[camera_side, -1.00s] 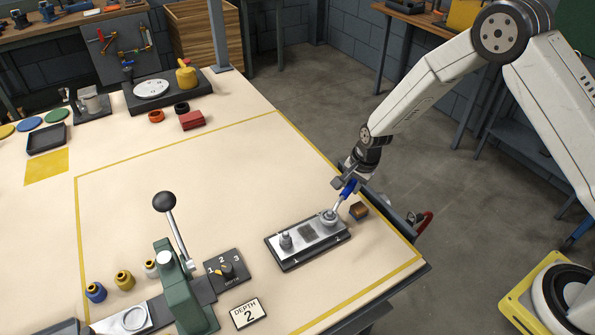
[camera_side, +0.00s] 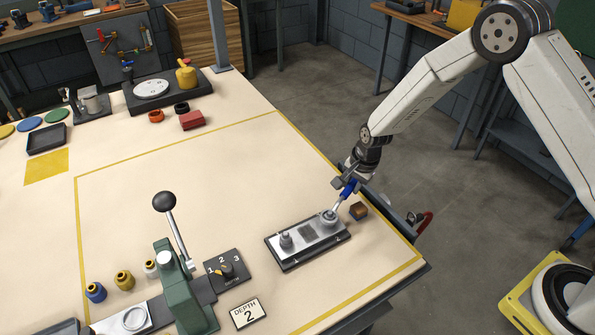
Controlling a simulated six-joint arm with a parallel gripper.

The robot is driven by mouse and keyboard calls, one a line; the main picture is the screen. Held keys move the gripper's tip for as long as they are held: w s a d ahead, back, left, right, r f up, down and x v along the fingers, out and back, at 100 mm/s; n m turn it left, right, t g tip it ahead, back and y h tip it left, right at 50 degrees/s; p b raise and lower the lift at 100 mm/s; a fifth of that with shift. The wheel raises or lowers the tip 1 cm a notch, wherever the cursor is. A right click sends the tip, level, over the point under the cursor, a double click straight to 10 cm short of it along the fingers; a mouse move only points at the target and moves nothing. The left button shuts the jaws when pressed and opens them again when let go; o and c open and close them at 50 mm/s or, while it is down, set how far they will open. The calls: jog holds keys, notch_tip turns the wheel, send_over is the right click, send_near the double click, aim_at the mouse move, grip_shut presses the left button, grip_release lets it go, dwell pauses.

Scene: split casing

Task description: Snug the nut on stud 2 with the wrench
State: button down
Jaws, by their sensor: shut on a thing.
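My gripper (camera_side: 347,183) is shut on the blue handle of the wrench (camera_side: 338,203), which slants down to the left. The wrench's lower end is at the right stud (camera_side: 328,217) of the casing plate (camera_side: 307,243); how it sits on the nut is too small to tell. A second stud with a nut (camera_side: 286,240) stands upright at the plate's left end, clear of the wrench. A dark square patch lies between the two studs. I cannot read any stud numbers.
A small brown block (camera_side: 358,211) lies just right of the plate. A green lever press (camera_side: 182,285) with a black knob stands to the left, beside a numbered dial (camera_side: 227,270) and a "DEPTH 2" card (camera_side: 248,312). The table behind the plate is clear.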

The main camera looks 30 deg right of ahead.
jog(key=shift+s, duration=0.1)
jog(key=shift+r, duration=3)
